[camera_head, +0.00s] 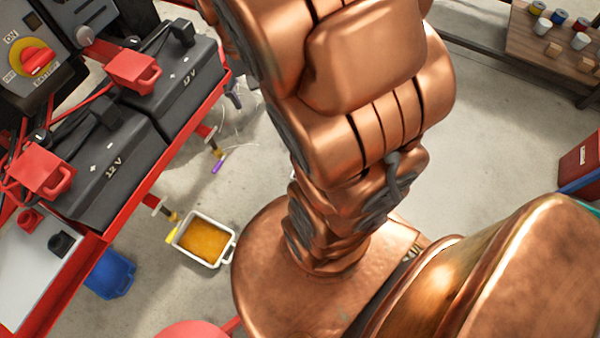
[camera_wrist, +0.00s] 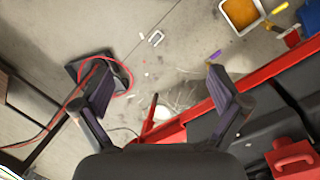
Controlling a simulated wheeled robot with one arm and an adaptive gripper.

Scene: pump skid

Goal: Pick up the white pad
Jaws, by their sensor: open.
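I cannot pick out the white pad for certain in either view. A flat pale panel (camera_head: 30,280) at the lower left of the head view has a red and a black fitting at its upper edge. Whether it is the pad I cannot tell. In the wrist view my gripper (camera_wrist: 159,75) is open, its two dark fingers wide apart with nothing between them but floor beyond. A small pale squarish loop (camera_wrist: 155,38) lies on the floor ahead of the fingertips. My gripper is not visible in the head view, where my copper arm hides much of the middle.
Black 12 V batteries (camera_head: 108,155) sit in a red frame at left, beside a red rotary switch (camera_head: 37,61). A white tray of amber liquid (camera_head: 203,240) and a blue container (camera_head: 110,275) stand below. A wooden table (camera_head: 540,45) holds small items.

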